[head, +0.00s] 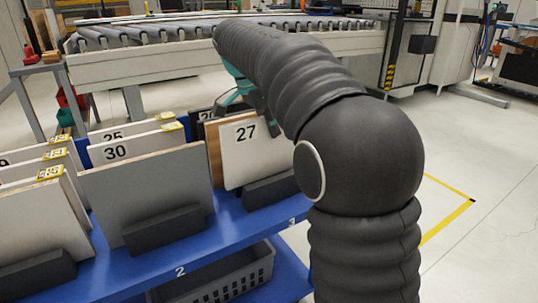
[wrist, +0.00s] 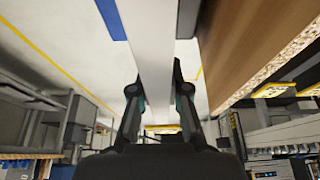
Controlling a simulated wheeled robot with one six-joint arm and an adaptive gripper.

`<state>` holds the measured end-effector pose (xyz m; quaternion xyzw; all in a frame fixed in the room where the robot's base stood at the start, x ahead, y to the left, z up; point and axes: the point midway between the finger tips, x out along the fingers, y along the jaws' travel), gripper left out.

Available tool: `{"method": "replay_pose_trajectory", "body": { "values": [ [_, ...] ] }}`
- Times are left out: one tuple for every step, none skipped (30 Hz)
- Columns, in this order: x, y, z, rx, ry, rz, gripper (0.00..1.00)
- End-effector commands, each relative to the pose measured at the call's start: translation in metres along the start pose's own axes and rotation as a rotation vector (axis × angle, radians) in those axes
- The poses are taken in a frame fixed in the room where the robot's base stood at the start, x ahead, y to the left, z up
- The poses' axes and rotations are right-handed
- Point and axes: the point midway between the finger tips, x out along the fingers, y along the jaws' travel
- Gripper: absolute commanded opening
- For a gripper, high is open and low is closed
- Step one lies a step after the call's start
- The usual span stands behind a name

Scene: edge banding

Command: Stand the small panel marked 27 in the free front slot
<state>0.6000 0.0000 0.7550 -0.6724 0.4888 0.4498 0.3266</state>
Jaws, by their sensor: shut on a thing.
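The small white panel marked 27 (head: 240,148) stands near the right end of the blue rack shelf, its number facing me and slightly tilted in the head view. Its lower edge is close to a dark holder block (head: 270,189); I cannot tell whether it rests in the slot. My gripper (wrist: 160,88) is shut on the panel, which shows as a pale strip (wrist: 150,40) between the fingers in the wrist view. In the head view my arm hides most of the gripper and the panel's upper right.
A wood-coloured panel (head: 214,152) stands just behind and left of it; a large grey panel (head: 148,198) is further left. Panels marked 30 (head: 128,149) and 25 stand behind. The blue shelf (head: 225,232) has a bare front strip. A roller conveyor (head: 150,38) lies beyond.

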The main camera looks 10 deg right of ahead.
Motion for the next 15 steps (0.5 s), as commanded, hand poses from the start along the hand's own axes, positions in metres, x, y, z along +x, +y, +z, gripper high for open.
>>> {"method": "replay_pose_trajectory", "body": {
  "values": [
    [0.006,0.000,0.003,0.000,0.001,-0.001,0.00],
    [0.009,0.000,0.003,0.001,0.001,-0.001,0.00],
    [0.010,0.000,0.004,0.001,0.001,-0.002,0.00],
    [0.011,0.000,0.005,0.001,0.001,-0.002,0.00],
    [0.013,0.000,0.005,0.001,0.001,-0.002,0.00],
    [0.015,0.000,0.006,0.001,0.001,-0.002,0.00],
    [0.017,0.000,0.007,0.000,0.001,-0.002,0.00],
    [0.020,0.000,0.008,0.000,0.001,-0.002,0.00],
    [0.024,0.000,0.010,0.000,0.001,-0.001,0.00],
    [0.028,0.000,0.011,-0.001,0.000,-0.001,0.00],
    [0.032,0.000,0.013,-0.001,0.000,0.000,0.00],
    [0.037,0.000,0.015,-0.001,0.000,-0.001,0.00],
    [0.041,0.000,0.017,0.000,0.000,-0.001,0.00],
    [0.044,0.000,0.018,0.000,0.000,-0.001,0.00],
    [0.046,0.000,0.019,0.000,0.000,-0.001,0.00]
  ]
}}
